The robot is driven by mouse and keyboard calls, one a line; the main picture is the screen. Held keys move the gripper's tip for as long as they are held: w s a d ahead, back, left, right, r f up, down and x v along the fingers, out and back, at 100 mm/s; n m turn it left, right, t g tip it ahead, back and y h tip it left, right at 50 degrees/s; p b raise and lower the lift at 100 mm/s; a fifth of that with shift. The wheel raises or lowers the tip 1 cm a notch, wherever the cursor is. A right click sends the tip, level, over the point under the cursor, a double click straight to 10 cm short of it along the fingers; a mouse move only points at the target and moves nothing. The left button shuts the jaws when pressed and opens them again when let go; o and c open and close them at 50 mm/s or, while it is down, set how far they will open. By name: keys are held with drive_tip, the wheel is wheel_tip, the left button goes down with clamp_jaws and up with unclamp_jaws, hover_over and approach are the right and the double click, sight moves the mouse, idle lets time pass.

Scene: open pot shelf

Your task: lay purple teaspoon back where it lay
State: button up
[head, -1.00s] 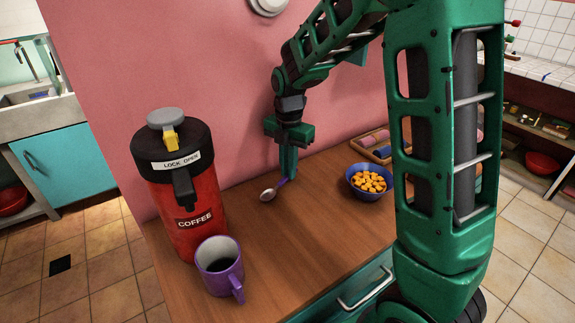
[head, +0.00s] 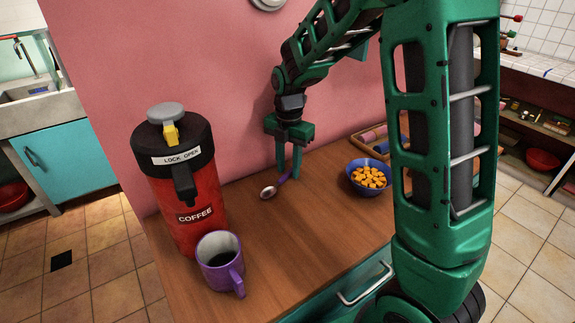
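The purple teaspoon (head: 269,191) has a pale bowl toward the lower left and a purple handle rising toward the right, up to my gripper. It appears to lie on the wooden counter near the pink wall. My gripper (head: 289,173) points straight down over the handle end. Its two green fingers stand apart with a gap between them, and the handle's end is at the fingers. Part of the handle is hidden by a finger, and I cannot tell whether a finger touches it.
A red coffee dispenser (head: 190,222) and a purple mug (head: 219,265) of dark coffee stand left on the counter (head: 290,240). A blue bowl (head: 357,184) of orange pieces and a wooden tray (head: 361,145) with rolled items are to the right. The counter's middle is clear.

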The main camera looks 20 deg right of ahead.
drive_tip(key=shift+r, duration=0.1)
wheel_tip(320, 180, up, 10)
drive_tip(key=shift+r, duration=0.25)
idle(0.4)
drive_tip(key=s+d+f+m, duration=0.1)
drive_tip(key=s+d+m, duration=0.3)
drive_tip(key=s+m, duration=0.6)
drive_tip(key=s+d+f+m, duration=0.1)
drive_tip(key=s+d+m, duration=0.4)
drive_tip(key=s+m, duration=0.5)
drive_tip(key=s+d+f+m, duration=0.1)
drive_tip(key=s+d+m, duration=0.4)
drive_tip(key=s+m, duration=0.6)
drive_tip(key=shift+s, duration=0.3)
